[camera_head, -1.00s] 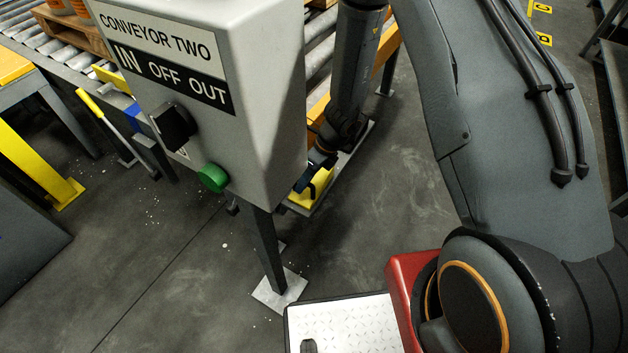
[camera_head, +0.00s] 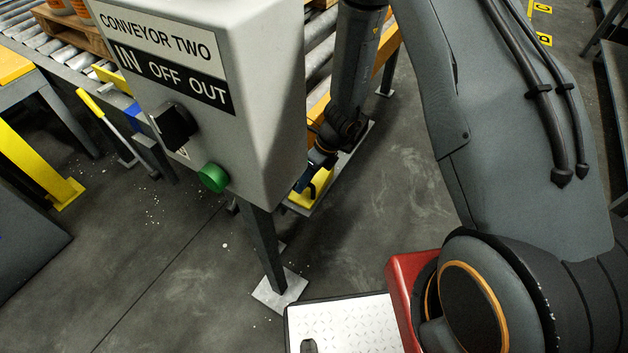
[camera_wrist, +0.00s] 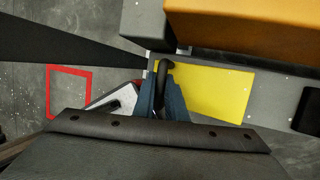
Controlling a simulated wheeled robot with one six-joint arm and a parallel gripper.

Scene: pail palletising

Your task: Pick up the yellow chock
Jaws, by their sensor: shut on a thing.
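The yellow chock (camera_wrist: 215,88) shows in the wrist view, with a dark bent handle (camera_wrist: 161,72) at its left end. My gripper (camera_wrist: 162,95) is shut on that handle, its bluish fingers on both sides of it. In the head view the yellow chock (camera_head: 321,183) shows only in part, low behind the control box and beside the conveyor's foot rail. My gripper (camera_head: 306,183) is there mostly hidden by the box. In the wrist view the chock lies over or on a grey rail; I cannot tell whether it touches it.
The grey control box (camera_head: 215,90), labelled CONVEYOR TWO, stands on a post (camera_head: 264,250) close in front of my arm. It has a black switch (camera_head: 174,124) and a green button (camera_head: 213,178). An orange beam (camera_wrist: 245,30) runs beside the chock. A red floor outline (camera_wrist: 68,92) lies left.

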